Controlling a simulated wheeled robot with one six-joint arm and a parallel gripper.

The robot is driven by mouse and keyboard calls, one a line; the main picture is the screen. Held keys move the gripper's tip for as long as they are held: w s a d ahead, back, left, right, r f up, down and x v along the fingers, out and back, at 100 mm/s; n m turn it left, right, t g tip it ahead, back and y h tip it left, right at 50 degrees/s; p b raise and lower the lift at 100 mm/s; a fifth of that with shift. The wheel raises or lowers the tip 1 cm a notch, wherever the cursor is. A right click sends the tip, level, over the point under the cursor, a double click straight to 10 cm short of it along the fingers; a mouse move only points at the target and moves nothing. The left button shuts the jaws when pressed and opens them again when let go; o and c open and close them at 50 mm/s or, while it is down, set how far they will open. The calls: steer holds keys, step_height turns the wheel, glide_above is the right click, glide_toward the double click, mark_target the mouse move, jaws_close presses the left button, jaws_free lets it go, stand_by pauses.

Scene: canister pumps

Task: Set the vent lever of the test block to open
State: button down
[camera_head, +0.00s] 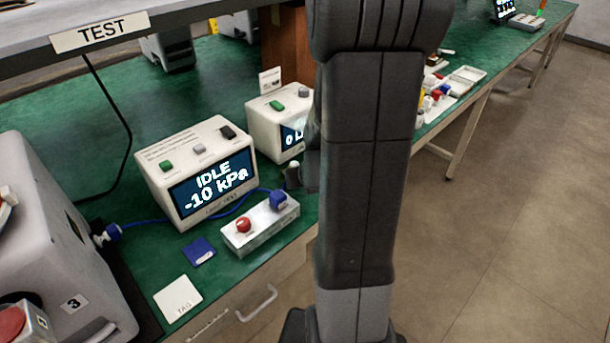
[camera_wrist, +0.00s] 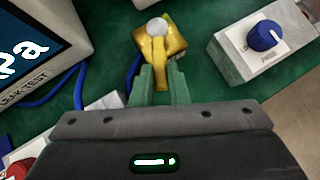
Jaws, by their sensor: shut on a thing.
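In the wrist view, a yellow lever (camera_wrist: 159,52) with a pale round cap sits on a small brass-coloured block (camera_wrist: 178,40). The lever points down the picture from the cap towards my gripper (camera_wrist: 161,80). My gripper's two fingers are shut on the lever's free end, one on each side. In the head view my arm hides the lever and most of my gripper. A pale metal block (camera_head: 262,232) with a red knob (camera_head: 244,225) and a blue fitting (camera_head: 278,200) stands in front of the tester. I cannot read any open or closed mark by the lever.
The tester (camera_head: 205,165) reads IDLE, -10 kPa. A blue hose (camera_head: 150,221) runs to it from the grey machine (camera_head: 45,225) at left. A grey block with a blue knob (camera_wrist: 264,35) stands right of the lever. A second white box (camera_head: 268,115) stands behind the tester.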

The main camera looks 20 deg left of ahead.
steer(key=shift+s+a+m+h, duration=0.1)
steer(key=shift+a+m+h, duration=0.2)
steer(key=shift+m, duration=0.2)
steer(key=c, duration=1.4)
jaws_free()
steer(key=shift+r, duration=0.1)
steer(key=p+v, duration=0.8)
steer(key=v, duration=0.5)
steer(key=shift+s, duration=0.5)
